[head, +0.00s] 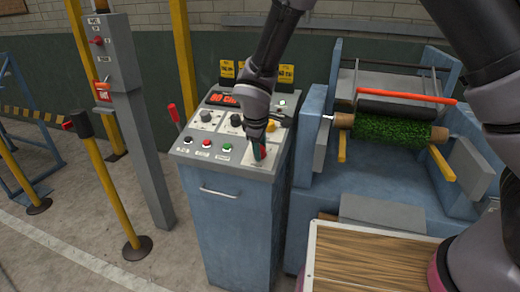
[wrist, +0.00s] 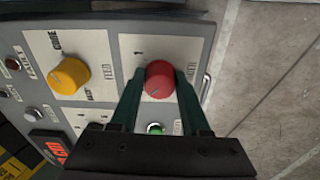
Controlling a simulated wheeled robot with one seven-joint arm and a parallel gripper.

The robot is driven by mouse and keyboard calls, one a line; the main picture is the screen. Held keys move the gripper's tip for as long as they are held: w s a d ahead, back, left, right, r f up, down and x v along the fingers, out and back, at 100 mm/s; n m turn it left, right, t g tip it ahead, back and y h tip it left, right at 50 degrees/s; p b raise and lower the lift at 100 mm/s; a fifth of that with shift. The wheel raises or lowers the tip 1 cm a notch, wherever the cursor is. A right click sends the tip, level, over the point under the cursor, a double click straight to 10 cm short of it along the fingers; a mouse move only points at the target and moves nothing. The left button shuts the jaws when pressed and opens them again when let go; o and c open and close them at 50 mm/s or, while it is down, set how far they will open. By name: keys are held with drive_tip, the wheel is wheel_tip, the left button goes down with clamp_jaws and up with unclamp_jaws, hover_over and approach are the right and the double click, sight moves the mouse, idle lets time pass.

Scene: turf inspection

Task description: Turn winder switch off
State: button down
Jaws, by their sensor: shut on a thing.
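The red round knob (wrist: 160,80), which I take for the winder switch, sits on a pale label plate of the grey control panel (wrist: 125,28). A thin pointer line shows on its face, and "1" is printed on the plate beside it. The rest of its label is hidden or unreadable. My gripper (wrist: 159,82) is shut on the knob, with a dark green finger on each side. In the head view my gripper (head: 259,152) reaches down to the panel's front right part and mostly hides the knob.
A green button (wrist: 155,128) lies close under my fingers. The panel tops a blue cabinet (head: 235,235). A turf roll (head: 390,131) sits in the machine at right. Yellow posts (head: 108,190) stand left.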

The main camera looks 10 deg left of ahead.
drive_tip(key=shift+n, duration=0.4)
drive_tip(key=shift+c, duration=1.9)
unclamp_jaws()
drive_tip(key=v, duration=1)
drive_tip(key=shift+r, duration=0.35)
drive_tip(key=shift+s, duration=0.15)
